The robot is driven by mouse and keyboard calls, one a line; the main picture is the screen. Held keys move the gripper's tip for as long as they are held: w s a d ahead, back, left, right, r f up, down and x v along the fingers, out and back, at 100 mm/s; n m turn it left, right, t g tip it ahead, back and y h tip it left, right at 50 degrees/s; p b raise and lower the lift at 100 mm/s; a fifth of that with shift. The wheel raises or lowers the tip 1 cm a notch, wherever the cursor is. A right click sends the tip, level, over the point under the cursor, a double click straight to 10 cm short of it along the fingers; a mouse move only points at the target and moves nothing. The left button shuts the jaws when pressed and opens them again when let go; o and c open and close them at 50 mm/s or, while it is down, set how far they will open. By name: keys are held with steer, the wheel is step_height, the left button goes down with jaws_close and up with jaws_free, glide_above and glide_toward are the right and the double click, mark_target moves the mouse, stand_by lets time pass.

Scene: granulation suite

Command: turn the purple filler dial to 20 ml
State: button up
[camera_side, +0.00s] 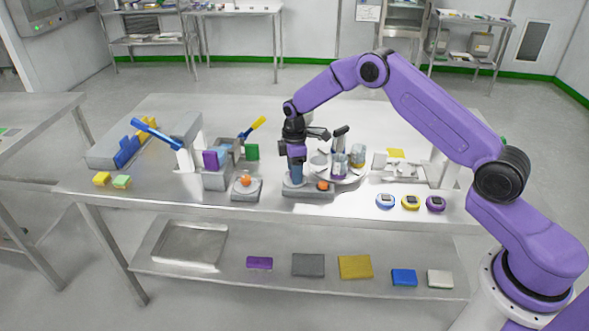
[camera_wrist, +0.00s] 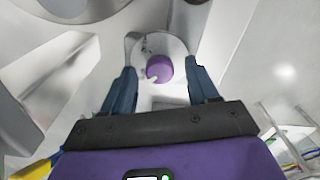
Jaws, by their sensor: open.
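The purple dial (camera_wrist: 159,68) shows in the wrist view as a round knob on a light disc with small dark marks. A white pointer on it points to the lower left of that picture. I cannot read the marks. My gripper (camera_wrist: 161,78) is open, with one blue finger on each side of the dial and a gap visible on both sides. In the side view my gripper (camera_side: 296,177) points down over the left part of a low grey base (camera_side: 308,193), and the dial is hidden there.
An orange knob (camera_side: 322,185) sits on the same base, right of my gripper. Another orange knob (camera_side: 245,180) stands to the left. A round platter (camera_side: 348,178) with containers is close on the right. Three small round devices (camera_side: 410,202) lie near the front edge.

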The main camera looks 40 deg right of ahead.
steer(key=c, duration=1)
steer(key=shift+c, duration=0.2)
steer(key=shift+m, duration=0.3)
steer(key=m, duration=1.2)
steer(key=shift+m, duration=0.3)
steer(key=m, duration=0.4)
steer(key=shift+m, duration=0.3)
